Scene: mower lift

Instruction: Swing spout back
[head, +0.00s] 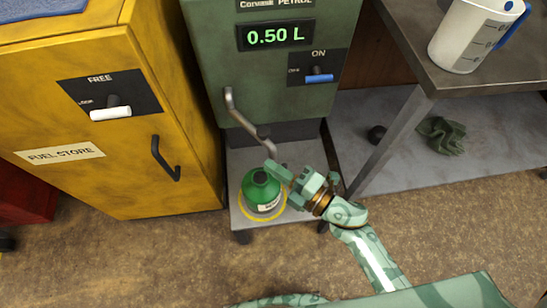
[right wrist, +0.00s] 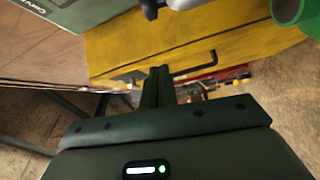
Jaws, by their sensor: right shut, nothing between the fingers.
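The spout (head: 247,120) is a bent grey tube on the front of the green petrol dispenser (head: 285,85). It slants down to the right, and its lower end is close to my right gripper (head: 279,172). The fingers are shut and empty, beside the spout's end and above the right side of the green can (head: 261,188); I cannot tell whether they touch the spout. The can stands upright in a yellow ring on the low stand. In the right wrist view the closed fingers (right wrist: 160,84) point toward the yellow cabinet (right wrist: 205,45). My left gripper is not in view.
The yellow fuel store (head: 150,130) with a black handle stands left of the dispenser. A grey bench (head: 440,85) at right carries a measuring jug (head: 470,38); a green cloth (head: 442,135) lies on its lower shelf. The dispenser display reads 0.50 L. Floor in front is open.

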